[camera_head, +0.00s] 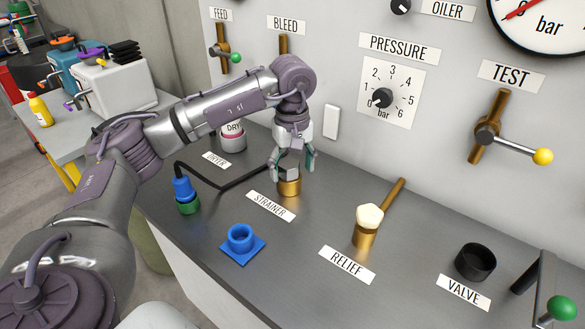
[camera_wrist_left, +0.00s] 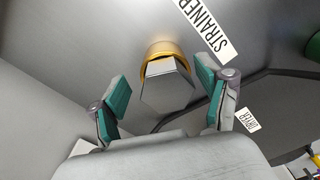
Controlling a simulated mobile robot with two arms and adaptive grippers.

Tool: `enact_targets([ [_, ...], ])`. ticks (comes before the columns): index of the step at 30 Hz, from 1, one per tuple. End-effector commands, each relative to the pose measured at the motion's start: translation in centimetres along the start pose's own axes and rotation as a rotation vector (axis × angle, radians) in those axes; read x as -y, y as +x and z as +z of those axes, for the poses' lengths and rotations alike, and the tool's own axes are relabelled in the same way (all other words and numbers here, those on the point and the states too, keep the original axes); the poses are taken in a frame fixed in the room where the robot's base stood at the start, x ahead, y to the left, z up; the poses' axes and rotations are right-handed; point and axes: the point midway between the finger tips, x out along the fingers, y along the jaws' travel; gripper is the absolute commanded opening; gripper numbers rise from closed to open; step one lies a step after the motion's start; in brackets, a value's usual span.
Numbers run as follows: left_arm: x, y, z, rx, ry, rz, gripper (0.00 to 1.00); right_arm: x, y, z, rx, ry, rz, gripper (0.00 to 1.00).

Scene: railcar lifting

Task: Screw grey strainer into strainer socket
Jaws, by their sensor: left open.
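The grey strainer (camera_head: 290,174) has a faceted top and stands in the brass strainer socket (camera_head: 290,188), behind the STRAINER label. In the left wrist view the grey strainer (camera_wrist_left: 166,85) shows from above, with the gold rim of the socket (camera_wrist_left: 158,50) around its far side. My left gripper (camera_head: 293,162) points down over the strainer. Its green-padded fingers (camera_wrist_left: 168,95) stand apart on either side of the strainer, with visible gaps, so it is open. How deep the strainer sits in the socket is hidden. My right gripper is in neither view.
A blue-and-green connector (camera_head: 186,195) with a black cable stands left of the socket. A blue square holder (camera_head: 241,242) lies in front. The RELIEF fitting (camera_head: 367,225) and black VALVE cup (camera_head: 475,262) stand to the right. The DRYER canister (camera_head: 232,139) and wall panel are behind.

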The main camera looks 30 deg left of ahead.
Motion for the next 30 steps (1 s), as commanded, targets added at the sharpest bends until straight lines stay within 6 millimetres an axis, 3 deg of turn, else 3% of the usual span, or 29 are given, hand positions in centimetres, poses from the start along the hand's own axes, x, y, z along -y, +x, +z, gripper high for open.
enact_targets([
  [15, -0.1, -9.7, -0.3, -0.002, 0.000, 0.004, 0.76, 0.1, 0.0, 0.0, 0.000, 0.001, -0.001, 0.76],
  [21, -0.1, -11.3, -0.3, 0.000, 0.000, 0.002, 0.76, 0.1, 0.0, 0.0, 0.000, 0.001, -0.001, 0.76],
  [30, -0.1, -12.1, -0.3, 0.001, 0.000, 0.001, 0.76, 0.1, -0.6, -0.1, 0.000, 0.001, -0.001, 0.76],
])
